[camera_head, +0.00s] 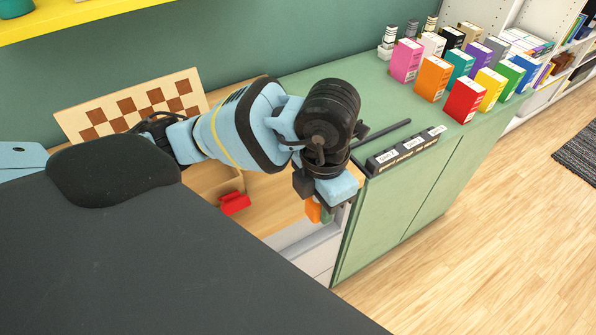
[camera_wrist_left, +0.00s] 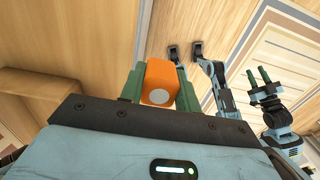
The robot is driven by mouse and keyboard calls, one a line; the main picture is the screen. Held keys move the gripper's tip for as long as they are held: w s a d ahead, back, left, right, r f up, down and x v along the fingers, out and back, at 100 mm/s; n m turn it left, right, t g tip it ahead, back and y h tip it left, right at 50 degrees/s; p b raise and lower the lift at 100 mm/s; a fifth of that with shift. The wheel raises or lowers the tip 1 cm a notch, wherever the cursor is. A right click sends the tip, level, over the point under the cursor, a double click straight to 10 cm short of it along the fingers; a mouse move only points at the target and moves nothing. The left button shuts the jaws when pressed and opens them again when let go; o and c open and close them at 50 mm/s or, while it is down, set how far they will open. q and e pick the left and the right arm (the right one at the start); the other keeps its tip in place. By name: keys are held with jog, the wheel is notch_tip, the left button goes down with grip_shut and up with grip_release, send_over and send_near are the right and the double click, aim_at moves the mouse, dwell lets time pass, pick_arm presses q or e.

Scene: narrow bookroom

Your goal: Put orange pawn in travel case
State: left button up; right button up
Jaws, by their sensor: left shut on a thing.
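My left gripper (camera_head: 320,212) points downward near the left end of the green cabinet. It is shut on the orange pawn (camera_head: 313,211), which is partly hidden by the gripper in the head view. In the left wrist view the orange pawn (camera_wrist_left: 158,84) shows as a rounded orange block with a pale round spot, between the green fingers. No travel case can be made out for certain; my left arm covers part of the wooden surface. My right gripper (camera_wrist_left: 257,76) shows small at the right of the left wrist view, its green fingers apart with nothing between them.
A checkered board (camera_head: 135,108) leans against the wall. A red object (camera_head: 234,203) lies on the wooden surface (camera_head: 270,205). A black labelled rack (camera_head: 405,150) and a dark bar (camera_head: 384,131) lie on the green cabinet top (camera_head: 330,85). Several coloured boxes (camera_head: 433,78) stand farther right.

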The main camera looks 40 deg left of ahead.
pick_arm(q)
jog(key=m, duration=0.5)
jog(key=shift+a+f, duration=0.1)
jog(key=shift+a, duration=0.25)
jog(key=m, duration=0.4)
jog(key=shift+a, duration=0.2)
jog(key=m, duration=0.3)
jog(key=shift+a+f+m, duration=0.1)
jog(key=shift+a+m, duration=0.1)
jog(key=shift+m, duration=0.1)
jog(key=m, duration=0.3)
jog(key=shift+a+m, duration=0.25)
jog(key=shift+m, duration=0.15)
jog(key=shift+a+f+m, duration=0.1)
jog(key=shift+a+m, duration=0.15)
jog(key=shift+m, duration=2.3)
jog(key=shift+a+f+m, duration=0.1)
jog(key=shift+a+m, duration=0.2)
jog(key=shift+m, duration=2.2)
jog(key=shift+a+f+m, duration=0.1)
jog(key=shift+a+m, duration=0.15)
jog(key=shift+m, duration=2.3)
pick_arm(e)
jog(key=shift+w, duration=0.1)
pick_arm(q)
jog(key=shift+s, duration=0.15)
pick_arm(e)
jog(key=shift+w, duration=0.1)
